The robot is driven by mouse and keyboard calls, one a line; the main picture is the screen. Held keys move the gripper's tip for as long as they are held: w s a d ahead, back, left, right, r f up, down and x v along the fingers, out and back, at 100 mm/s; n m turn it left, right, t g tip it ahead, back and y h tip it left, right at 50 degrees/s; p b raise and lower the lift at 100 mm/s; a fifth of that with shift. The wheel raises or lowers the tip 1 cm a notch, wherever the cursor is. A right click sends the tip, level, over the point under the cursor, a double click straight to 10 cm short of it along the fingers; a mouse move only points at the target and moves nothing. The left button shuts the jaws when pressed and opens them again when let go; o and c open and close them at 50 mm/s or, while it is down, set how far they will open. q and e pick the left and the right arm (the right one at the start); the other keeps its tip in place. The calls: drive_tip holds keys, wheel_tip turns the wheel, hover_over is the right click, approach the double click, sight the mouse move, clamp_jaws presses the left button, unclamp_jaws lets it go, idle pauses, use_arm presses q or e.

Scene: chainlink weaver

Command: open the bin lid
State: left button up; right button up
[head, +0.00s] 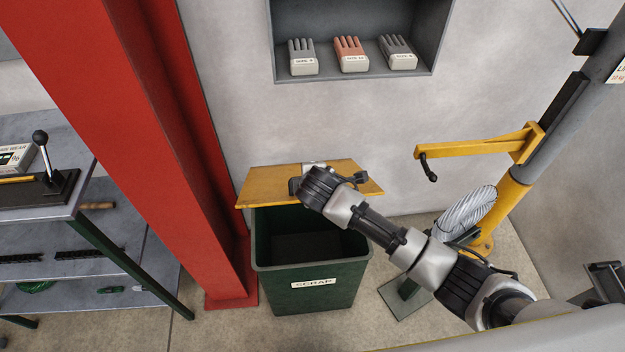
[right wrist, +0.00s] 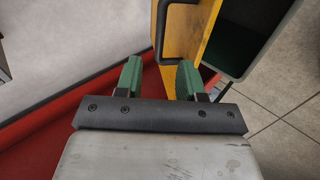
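The green scrap bin (head: 315,287) stands on the floor by the wall, its dark inside showing. Its yellow lid (head: 262,184) is raised off the opening and stands at the back rim near the wall. In the right wrist view the lid (right wrist: 204,30) has a black bar handle (right wrist: 160,30). My right arm reaches over the bin to the lid's middle. My right gripper (right wrist: 158,80) has its green fingers apart with nothing seen between them, just short of the handle. The fingers are hidden in the head view. My left gripper is not in view.
A red column (head: 165,130) stands left of the bin, with a metal shelf unit (head: 105,238) beyond it. A wall niche (head: 355,20) with gloves is above. A yellow jib arm (head: 475,145) and a coil (head: 466,212) are at right.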

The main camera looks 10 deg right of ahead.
drive_tip(key=shift+s+r, duration=0.35)
